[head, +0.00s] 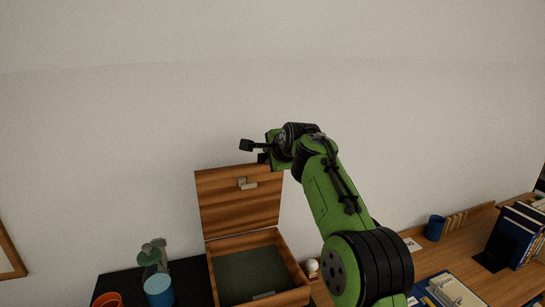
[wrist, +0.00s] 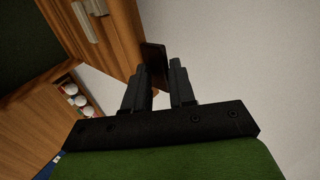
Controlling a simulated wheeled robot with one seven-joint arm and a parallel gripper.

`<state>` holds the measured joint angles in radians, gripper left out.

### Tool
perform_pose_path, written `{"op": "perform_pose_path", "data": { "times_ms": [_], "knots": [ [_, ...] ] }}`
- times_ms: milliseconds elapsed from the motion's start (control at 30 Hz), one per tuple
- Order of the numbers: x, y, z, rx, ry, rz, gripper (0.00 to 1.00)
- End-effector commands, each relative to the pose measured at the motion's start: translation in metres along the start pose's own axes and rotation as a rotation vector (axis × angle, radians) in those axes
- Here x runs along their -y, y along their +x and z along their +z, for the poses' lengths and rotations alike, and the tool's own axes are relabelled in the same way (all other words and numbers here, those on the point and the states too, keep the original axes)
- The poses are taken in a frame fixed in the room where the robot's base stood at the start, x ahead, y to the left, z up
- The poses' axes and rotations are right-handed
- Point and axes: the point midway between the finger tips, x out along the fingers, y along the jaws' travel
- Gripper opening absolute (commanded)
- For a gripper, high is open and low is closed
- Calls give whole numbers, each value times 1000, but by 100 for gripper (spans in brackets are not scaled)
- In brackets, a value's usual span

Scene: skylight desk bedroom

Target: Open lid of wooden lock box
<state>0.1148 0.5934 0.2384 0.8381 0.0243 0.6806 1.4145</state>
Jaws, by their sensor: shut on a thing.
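The wooden lock box (head: 297,297) stands on the dark surface at the lower middle of the head view, with its dark green inside showing. Its lid (head: 222,210) stands up, roughly upright and hinged at the back, with a metal latch piece (head: 246,184) on its inner face. My gripper (head: 264,159) is at the lid's top right corner. The exact contact is partly hidden by the fingers.
Farther right are a blue mug (head: 435,228) and binders (head: 518,233). The wall above is bare.

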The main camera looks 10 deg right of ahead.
Motion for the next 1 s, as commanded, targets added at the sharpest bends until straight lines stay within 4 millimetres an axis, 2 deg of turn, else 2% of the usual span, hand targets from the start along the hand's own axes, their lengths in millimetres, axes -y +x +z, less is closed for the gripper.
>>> {"op": "perform_pose_path", "data": {
  "times_ms": [200,233,300,633,767,1000],
  "knots": [
    [-4,3,0,0,1,10,0],
    [-4,3,0,0,1,10,28],
    [-4,3,0,0,1,10,36],
    [-1,-4,-1,-1,0,2,36],
    [-3,-30,-1,-2,0,-1,36],
    [-4,-98,-2,-3,0,2,36]
  ]
}}
